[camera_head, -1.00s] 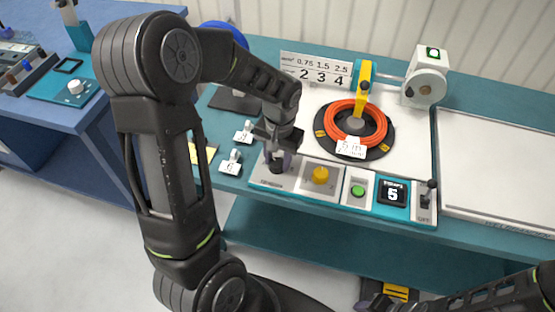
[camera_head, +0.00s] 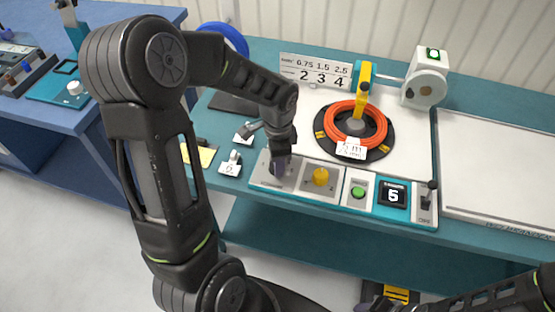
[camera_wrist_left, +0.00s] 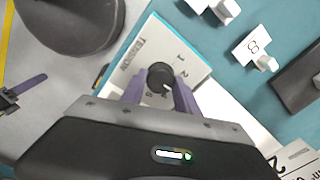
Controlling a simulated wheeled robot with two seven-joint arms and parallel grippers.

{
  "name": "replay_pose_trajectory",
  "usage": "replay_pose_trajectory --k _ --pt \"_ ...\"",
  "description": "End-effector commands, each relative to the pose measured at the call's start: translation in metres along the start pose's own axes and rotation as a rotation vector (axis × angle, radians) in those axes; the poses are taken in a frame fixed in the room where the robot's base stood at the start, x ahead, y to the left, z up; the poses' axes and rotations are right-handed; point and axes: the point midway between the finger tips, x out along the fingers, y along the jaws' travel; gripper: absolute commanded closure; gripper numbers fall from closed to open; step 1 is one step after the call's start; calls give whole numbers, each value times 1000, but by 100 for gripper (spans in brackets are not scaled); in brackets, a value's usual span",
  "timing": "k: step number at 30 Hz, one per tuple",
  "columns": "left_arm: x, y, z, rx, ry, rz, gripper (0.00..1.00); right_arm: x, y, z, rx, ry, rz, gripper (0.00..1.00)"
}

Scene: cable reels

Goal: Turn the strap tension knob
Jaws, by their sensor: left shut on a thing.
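The strap tension knob (camera_wrist_left: 160,77) is a round black knob with a white mark, on a pale panel lettered "TENSION" with numbers around it. My left gripper (camera_wrist_left: 157,92) has its purple fingers on both sides of this knob, shut on it. In the head view my left gripper (camera_head: 278,168) points down at the left end of the control panel (camera_head: 330,203) and mostly hides the knob. My right gripper (camera_head: 372,303) is only partly seen at the bottom edge; its jaws are unclear.
To the right on the panel are a yellow knob (camera_head: 320,177), a green button (camera_head: 358,192), a display (camera_head: 393,194) reading 5 and a switch (camera_head: 427,195). An orange cable coil (camera_head: 372,135) lies behind. Small numbered tags (camera_head: 230,168) stand left of the panel.

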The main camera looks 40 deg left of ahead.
Motion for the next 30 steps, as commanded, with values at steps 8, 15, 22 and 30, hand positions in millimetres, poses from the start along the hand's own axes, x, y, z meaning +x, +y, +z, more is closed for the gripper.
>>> replay_pose_trajectory --k 8,15,22,30 --pt "-2 -1 0 260 12 -3 100 -6 -2 1 1 -2 2 64" --pt "-2 0 1 473 19 -2 100 -11 -3 1 3 -3 4 64" --pt "-1 0 1 619 25 -3 100 -15 -4 2 4 -5 6 64" --pt "-1 0 1 693 27 -3 100 -16 -4 2 4 -5 6 64"
